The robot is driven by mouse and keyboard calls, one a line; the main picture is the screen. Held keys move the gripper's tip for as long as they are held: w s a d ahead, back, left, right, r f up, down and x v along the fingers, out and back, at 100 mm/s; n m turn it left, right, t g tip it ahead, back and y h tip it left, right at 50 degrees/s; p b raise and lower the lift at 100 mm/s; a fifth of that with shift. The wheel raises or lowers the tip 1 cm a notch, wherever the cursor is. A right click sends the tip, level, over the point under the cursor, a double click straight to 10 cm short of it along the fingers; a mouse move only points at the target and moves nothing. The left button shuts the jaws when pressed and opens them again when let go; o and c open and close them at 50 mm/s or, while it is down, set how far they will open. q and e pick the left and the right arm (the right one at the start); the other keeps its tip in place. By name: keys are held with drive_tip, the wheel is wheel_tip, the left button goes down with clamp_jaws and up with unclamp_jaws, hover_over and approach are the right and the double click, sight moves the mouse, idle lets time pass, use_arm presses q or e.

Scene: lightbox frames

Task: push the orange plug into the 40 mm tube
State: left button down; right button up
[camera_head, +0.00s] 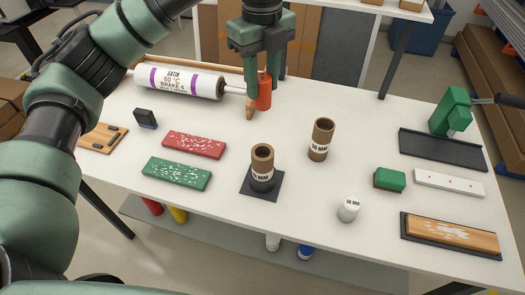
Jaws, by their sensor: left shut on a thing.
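My left gripper (261,78) points down over the back of the table. It is shut on an orange plug (264,94), whose lower part shows below the fingers. A tan pointed piece (249,108) is close beside the plug; I cannot tell whether it touches. A brown tube (262,156) stands upright in a black square base (262,190), in front of the gripper. Another brown tube (321,140) stands upright to its right. Both have white labels ending in MM, but their numbers are not clear. Both tubes are apart from the plug. My right gripper is not in view.
Red (194,145) and green (177,173) speckled bars lie left of the tubes. A green tool (453,112) stands far right. The table between tubes is clear.

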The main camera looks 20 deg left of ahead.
sight(262, 106)
use_arm(q)
wheel_tip(262, 106, down, 18)
drive_tip(key=p, duration=0.2)
drive_tip(key=shift+f+p, duration=0.15)
drive_tip(key=shift+p, duration=0.25)
drive_tip(key=shift+s+f, duration=0.35)
drive_tip(key=shift+f, duration=0.3)
drive_tip(key=c, duration=1)
unclamp_jaws()
drive_tip(key=shift+f, duration=0.1)
drive_tip(key=shift+w+r, duration=0.15)
drive_tip(key=shift+r, duration=0.4)
drive_tip(key=r+b, duration=0.1)
drive_tip(key=r, duration=0.5)
drive_tip(key=r+b, duration=0.1)
drive_tip(key=r, duration=0.5)
drive_tip(key=shift+w+r+b, duration=0.2)
drive_tip(key=shift+r+b, duration=0.05)
drive_tip(key=shift+b, duration=0.1)
